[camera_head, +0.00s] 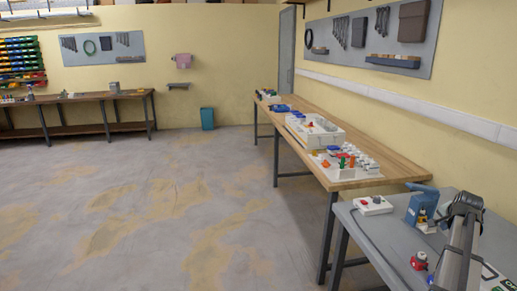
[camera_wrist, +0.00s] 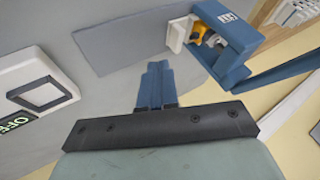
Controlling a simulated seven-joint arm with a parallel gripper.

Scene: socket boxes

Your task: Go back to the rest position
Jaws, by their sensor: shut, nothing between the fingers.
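My gripper (camera_wrist: 157,72) shows in the wrist view with its two blue fingers together and nothing between them. It is over the grey table, apart from the objects around it. A blue socket box (camera_wrist: 229,32) stands beyond it to the upper right, with a yellow part (camera_wrist: 199,31) in its open side and a blue flap sticking out to the right. In the head view the blue box (camera_head: 419,206) is on the grey table (camera_head: 375,238), left of my arm. My fingers cannot be made out in the head view.
A white switch plate (camera_wrist: 38,82) with a green OFF label (camera_wrist: 15,122) is left of my gripper. A white box with a red button (camera_head: 374,205) and a red knob (camera_head: 419,261) sit on the table. A wooden bench (camera_head: 300,147) with clutter stands behind.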

